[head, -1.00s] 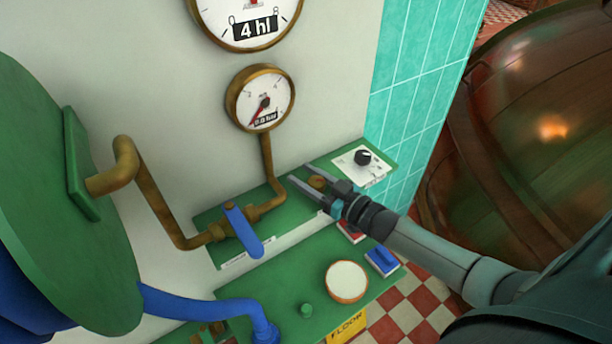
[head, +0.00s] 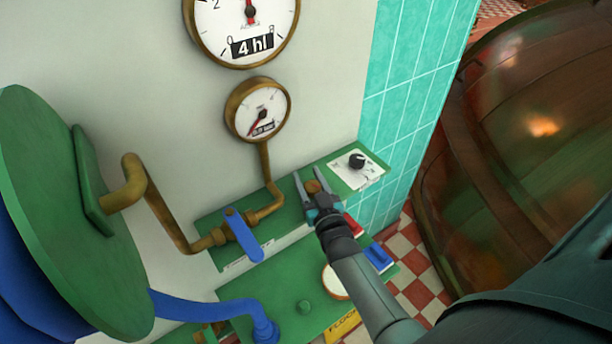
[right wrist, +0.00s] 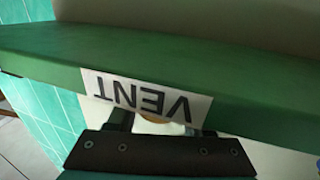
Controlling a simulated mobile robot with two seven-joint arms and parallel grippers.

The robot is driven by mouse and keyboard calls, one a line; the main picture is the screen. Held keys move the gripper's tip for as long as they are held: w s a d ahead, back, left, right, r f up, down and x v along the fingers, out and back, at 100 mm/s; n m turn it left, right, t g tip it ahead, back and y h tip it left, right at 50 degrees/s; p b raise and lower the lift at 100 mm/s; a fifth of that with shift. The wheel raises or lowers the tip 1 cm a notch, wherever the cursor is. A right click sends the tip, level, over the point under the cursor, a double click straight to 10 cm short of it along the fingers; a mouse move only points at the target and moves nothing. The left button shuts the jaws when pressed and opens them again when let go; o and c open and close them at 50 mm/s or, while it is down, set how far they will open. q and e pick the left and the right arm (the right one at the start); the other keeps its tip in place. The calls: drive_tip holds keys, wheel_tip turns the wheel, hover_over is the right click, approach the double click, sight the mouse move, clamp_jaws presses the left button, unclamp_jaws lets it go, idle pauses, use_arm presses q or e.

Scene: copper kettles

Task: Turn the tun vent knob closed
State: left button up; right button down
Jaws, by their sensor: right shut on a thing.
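The vent knob (head: 313,186) is a small brass knob on the green ledge (head: 285,212) below the gauges. In the head view, my right gripper (head: 311,179) has its two fingers on either side of this knob and is shut on it. The fingers point up and away, towards the wall. In the right wrist view, a white label reading VENT (right wrist: 146,97) shows upside down on the ledge's green edge, just beyond the gripper's dark base (right wrist: 160,152). The fingertips are mostly hidden there. My left gripper is not in view.
A black knob (head: 356,161) on a white plate sits right of the gripper. A blue valve lever (head: 243,236) on brass pipe lies left. Red (head: 352,226) and blue (head: 378,257) switches sit below. A large copper kettle (head: 520,150) stands at right.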

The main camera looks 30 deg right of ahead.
drive_tip(key=shift+d+m+h, duration=0.1)
drive_tip(key=shift+m+h, duration=0.4)
drive_tip(key=shift+h, duration=0.2)
drive_tip(key=shift+d+g+h, duration=0.1)
drive_tip(key=shift+g+h, duration=0.2)
drive_tip(key=shift+c, duration=1.5)
unclamp_jaws()
drive_tip(key=shift+s, duration=0.15)
